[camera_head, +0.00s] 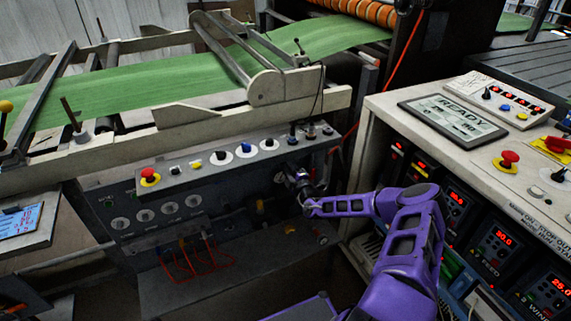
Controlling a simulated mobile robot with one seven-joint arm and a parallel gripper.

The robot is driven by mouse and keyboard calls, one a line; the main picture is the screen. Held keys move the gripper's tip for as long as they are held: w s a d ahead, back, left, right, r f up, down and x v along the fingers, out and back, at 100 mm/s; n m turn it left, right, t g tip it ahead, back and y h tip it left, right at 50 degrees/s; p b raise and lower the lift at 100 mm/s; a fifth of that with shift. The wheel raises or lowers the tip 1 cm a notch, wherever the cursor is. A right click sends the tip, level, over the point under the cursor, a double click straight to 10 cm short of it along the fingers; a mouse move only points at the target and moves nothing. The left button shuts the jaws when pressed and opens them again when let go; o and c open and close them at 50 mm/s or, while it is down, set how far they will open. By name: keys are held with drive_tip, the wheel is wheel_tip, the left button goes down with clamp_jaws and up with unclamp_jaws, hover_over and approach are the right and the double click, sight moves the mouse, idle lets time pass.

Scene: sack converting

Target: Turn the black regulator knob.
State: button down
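My purple arm reaches in from the lower right. My gripper (296,178), small and dark at its end, is up against the front face of the grey control panel (230,181), near the panel's right end. I cannot make out its fingers well enough to say whether they are open or shut. No black regulator knob shows clearly on the panel face. If it is at my gripper's tip, the gripper and wrist hide it.
Above the gripper, a sloping panel top carries a red emergency button (149,176) and several small knobs. Red hoses (187,262) hang lower left. A white console (455,150) with displays stands close on the right. Green sheet (150,92) runs behind.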

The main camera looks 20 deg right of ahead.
drive_tip(key=shift+c, duration=2.3)
unclamp_jaws()
drive_tip(key=s+p, duration=0.2)
drive_tip(key=s, duration=1.5)
drive_tip(key=shift+s+d+f, duration=0.15)
drive_tip(key=shift+s+f, duration=0.05)
drive_tip(key=shift+f, duration=0.1)
